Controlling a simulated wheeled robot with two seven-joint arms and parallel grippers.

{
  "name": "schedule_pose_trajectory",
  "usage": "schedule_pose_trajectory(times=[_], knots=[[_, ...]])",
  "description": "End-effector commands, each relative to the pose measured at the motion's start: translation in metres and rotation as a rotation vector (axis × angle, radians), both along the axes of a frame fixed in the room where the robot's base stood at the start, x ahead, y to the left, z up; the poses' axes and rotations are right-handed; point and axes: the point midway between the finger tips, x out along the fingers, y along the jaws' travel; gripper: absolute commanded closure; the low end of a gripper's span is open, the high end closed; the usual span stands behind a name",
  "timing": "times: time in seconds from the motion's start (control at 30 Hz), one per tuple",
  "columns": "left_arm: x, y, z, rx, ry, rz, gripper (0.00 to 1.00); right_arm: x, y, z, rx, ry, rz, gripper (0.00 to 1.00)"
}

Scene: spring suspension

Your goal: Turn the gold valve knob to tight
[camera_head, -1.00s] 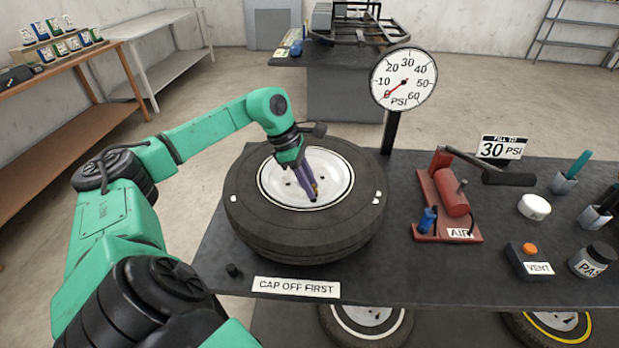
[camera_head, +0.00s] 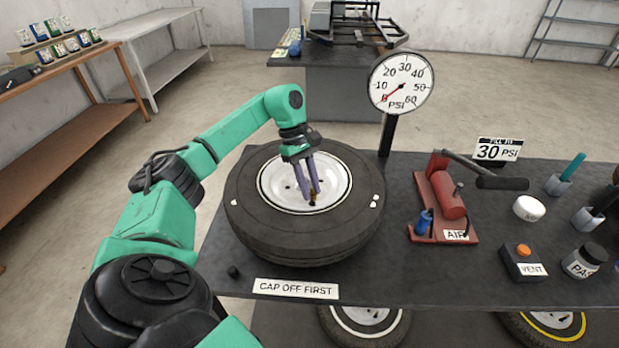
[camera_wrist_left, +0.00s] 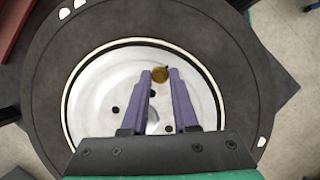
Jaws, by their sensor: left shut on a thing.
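The gold valve knob (camera_head: 312,201) is small and sits on the white wheel of a black tire (camera_head: 255,220) lying flat on the dark bench. In the left wrist view the knob (camera_wrist_left: 160,76) shows between the purple fingertips, with a small dark mark at its upper right edge. My left gripper (camera_head: 314,193) reaches down over the wheel and is shut on the knob, one finger on each side. It also shows in the left wrist view (camera_wrist_left: 160,83). My right gripper is not in view.
A PSI gauge (camera_head: 402,82) behind the tire has its red needle near 0. A red air pump (camera_head: 447,200), a VENT box (camera_head: 524,262) and a white round lid (camera_head: 529,208) are on the right. A small black cap (camera_head: 233,271) lies near the CAP OFF FIRST label (camera_head: 296,289).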

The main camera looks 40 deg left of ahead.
Motion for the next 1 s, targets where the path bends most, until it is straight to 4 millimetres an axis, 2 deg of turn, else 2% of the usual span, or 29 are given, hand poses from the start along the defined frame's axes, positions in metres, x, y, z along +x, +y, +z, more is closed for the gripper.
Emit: schedule_pose_trajectory(times=[0.43, 0.47, 0.5, 0.53, 0.87, 1.0], knots=[[0.001, 0.000, 0.001, 0.000, -0.003, -0.012, 1.00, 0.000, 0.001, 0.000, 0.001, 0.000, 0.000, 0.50], [0.001, 0.000, 0.001, 0.000, -0.003, -0.012, 0.69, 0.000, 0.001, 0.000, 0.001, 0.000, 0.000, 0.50], [0.001, 0.000, 0.001, 0.000, -0.003, -0.012, 0.53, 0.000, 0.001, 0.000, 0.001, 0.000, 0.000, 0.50], [0.001, 0.000, 0.000, 0.000, -0.003, -0.012, 0.43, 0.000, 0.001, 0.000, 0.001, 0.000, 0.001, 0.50], [0.001, 0.001, 0.001, 0.000, -0.002, -0.011, 0.43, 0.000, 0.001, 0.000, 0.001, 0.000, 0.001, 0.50], [0.003, 0.006, 0.014, 0.000, -0.007, -0.010, 0.43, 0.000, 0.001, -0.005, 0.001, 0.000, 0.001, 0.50]])
